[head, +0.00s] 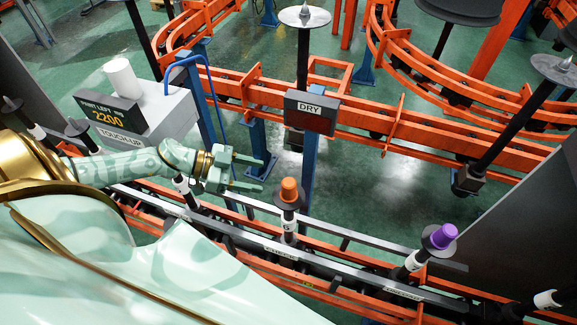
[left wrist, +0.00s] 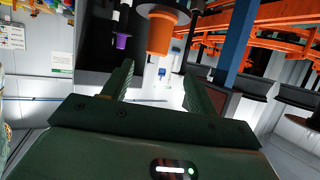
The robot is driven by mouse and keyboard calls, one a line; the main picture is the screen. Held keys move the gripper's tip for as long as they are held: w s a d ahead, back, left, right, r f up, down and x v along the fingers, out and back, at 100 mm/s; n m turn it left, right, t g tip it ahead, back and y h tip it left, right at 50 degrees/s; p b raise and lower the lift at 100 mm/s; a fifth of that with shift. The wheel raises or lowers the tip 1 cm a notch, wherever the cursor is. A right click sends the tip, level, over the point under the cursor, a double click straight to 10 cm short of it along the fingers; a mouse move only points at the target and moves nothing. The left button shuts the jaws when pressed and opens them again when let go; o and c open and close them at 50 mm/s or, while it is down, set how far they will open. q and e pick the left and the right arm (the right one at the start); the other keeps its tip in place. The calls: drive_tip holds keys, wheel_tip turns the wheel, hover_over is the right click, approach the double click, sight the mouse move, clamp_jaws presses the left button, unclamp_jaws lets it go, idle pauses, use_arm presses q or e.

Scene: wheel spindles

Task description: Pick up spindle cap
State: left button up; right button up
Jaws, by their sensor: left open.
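An orange spindle cap (head: 289,190) sits on top of a spindle with a dark disc, just right of my left gripper in the head view. It also shows in the left wrist view (left wrist: 161,32), beyond the fingers and near the top. A purple spindle cap (head: 443,235) sits on a tilted spindle farther right; it shows small in the left wrist view (left wrist: 122,41). My left gripper (head: 262,172) is open and empty, its fingers pointing toward the orange cap, with a small gap between. My right gripper is not in view.
An orange conveyor rail (head: 350,120) runs behind, with a DRY sign (head: 310,110) on it. A grey TOUCH-UP box (head: 165,112) with a white cup-like cylinder (head: 122,77) stands at left. A grey panel (head: 515,210) stands at right.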

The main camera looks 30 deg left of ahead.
sight(289, 184)
use_arm(q)
drive_tip(key=b+x, duration=0.3)
drive_tip(key=x, duration=0.3)
drive_tip(key=shift+s+f, duration=0.1)
drive_tip(key=shift+f, duration=0.05)
drive_tip(key=b+x, duration=0.2)
drive_tip(key=x, duration=0.3)
drive_tip(key=shift+s+d, duration=0.1)
drive_tip(key=shift+d, duration=0.2)
drive_tip(key=shift+w+d, duration=0.2)
drive_tip(key=shift+d, duration=0.05)
drive_tip(key=shift+c, duration=1.2)
drive_tip(key=c, duration=0.8)
